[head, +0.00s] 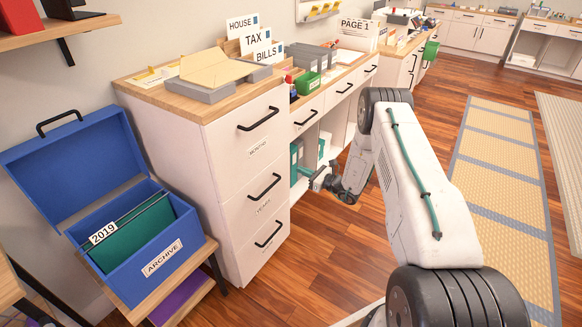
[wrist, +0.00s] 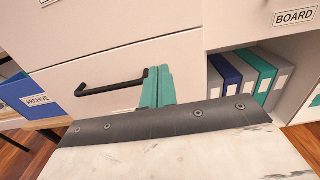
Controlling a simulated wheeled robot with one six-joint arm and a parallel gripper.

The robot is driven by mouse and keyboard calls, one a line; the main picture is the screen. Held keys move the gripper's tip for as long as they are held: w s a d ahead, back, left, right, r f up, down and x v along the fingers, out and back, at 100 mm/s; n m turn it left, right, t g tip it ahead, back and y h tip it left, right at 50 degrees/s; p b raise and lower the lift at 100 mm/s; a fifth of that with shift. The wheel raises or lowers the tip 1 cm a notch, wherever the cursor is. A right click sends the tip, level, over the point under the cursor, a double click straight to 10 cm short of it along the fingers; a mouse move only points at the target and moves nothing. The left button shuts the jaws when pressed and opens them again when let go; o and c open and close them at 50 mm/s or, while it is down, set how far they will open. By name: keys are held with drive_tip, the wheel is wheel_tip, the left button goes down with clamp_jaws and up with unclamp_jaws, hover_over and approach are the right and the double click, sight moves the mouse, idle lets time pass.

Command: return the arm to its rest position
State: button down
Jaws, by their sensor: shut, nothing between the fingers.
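My arm (head: 405,180) reaches forward from the lower right of the head view and bends down at its far end. My gripper (head: 305,171) is low beside the drawer cabinet, pointing left toward its side and the open shelf. In the wrist view the two teal fingers (wrist: 157,88) lie together with nothing between them. They show in front of a white drawer front, next to a black bar handle (wrist: 112,85). I cannot tell whether the fingertips touch the cabinet.
The white drawer cabinet (head: 222,150) has three drawers, all looking shut. A blue archive box (head: 150,262) stands open at left. Binders (wrist: 250,77) stand on the shelf beside my gripper. Wooden floor (head: 325,250) is clear between cabinet and arm; a yellow mat (head: 500,165) lies right.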

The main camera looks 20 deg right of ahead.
drive_tip(key=s+a+n+g+y, duration=0.3)
drive_tip(key=s+n+g, duration=0.1)
drive_tip(key=s, duration=0.5)
drive_tip(key=s+a+r+n+g, duration=0.5)
drive_tip(key=s+r+n+g, duration=0.15)
drive_tip(key=r, duration=0.35)
drive_tip(key=s+a+r+n+g, duration=0.6)
drive_tip(key=s+r, duration=0.2)
drive_tip(key=r, duration=0.1)
drive_tip(key=s+r+n+t+h, duration=0.1)
drive_tip(key=s+r+n+h, duration=0.5)
drive_tip(key=s+r, duration=0.5)
drive_tip(key=s+a+r+n+t+h, duration=0.1)
drive_tip(key=s+r+n+h, duration=0.5)
drive_tip(key=s+r, duration=0.6)
drive_tip(key=s+n, duration=0.1)
drive_tip(key=s, duration=0.3)
drive_tip(key=shift+s+a+r, duration=0.15)
drive_tip(key=shift+a, duration=0.15)
